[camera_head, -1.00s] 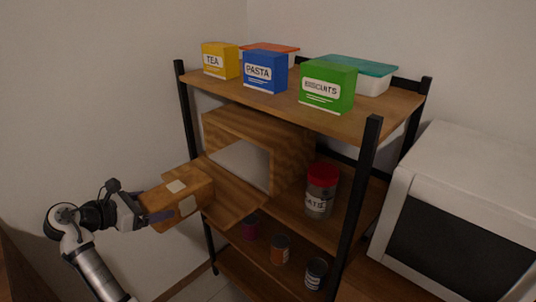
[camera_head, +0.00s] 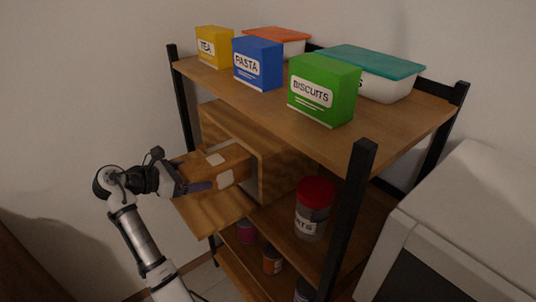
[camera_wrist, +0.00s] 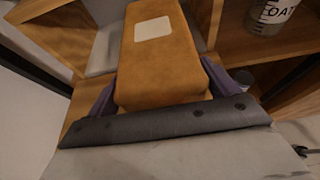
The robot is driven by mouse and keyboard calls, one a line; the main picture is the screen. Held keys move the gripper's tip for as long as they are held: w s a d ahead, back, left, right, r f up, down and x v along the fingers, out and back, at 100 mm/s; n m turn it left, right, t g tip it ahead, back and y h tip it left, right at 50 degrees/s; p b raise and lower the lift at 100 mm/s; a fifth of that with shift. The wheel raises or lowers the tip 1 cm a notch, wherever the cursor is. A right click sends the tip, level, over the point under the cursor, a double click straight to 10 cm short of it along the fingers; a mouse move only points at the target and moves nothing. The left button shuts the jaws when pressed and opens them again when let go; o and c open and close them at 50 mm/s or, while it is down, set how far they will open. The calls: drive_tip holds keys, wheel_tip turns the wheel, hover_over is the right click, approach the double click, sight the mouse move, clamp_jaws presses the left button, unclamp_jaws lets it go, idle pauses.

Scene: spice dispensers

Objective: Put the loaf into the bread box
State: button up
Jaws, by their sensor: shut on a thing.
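The brown loaf (camera_head: 220,165) with pale patches is held in my gripper (camera_head: 197,187). The wooden bread box (camera_head: 226,122) stands on the middle shelf with its front flap (camera_head: 215,212) folded down. The loaf's far end is at the mouth of the box, above the flap, and seems partly inside. In the wrist view the loaf (camera_wrist: 160,65) lies between the purple fingers, pointing into the box opening. The box's inside is mostly hidden behind the loaf.
A red-lidded oats jar (camera_head: 314,208) stands right of the box. Cans (camera_head: 272,260) sit on the shelf below. The top shelf holds tea, pasta and biscuits boxes (camera_head: 323,90) and lidded tubs. A black post (camera_head: 349,205) rises at the front right.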

drive_tip(key=shift+w+d+r+p+x, duration=0.2)
drive_tip(key=shift+r+p+x, duration=0.5)
drive_tip(key=shift+x, duration=2.4)
drive_tip(key=shift+w+d+r+p+x, duration=0.2)
drive_tip(key=shift+r+p+x, duration=0.5)
drive_tip(key=shift+x, duration=2.4)
drive_tip(key=shift+w+d+r+p+x, duration=0.2)
drive_tip(key=shift+r+p+x, duration=0.5)
drive_tip(key=shift+x, duration=2.4)
drive_tip(key=o, duration=1.1)
drive_tip(key=shift+s+f, duration=0.1)
drive_tip(key=shift+f, duration=0.15)
drive_tip(key=shift+o, duration=0.2)
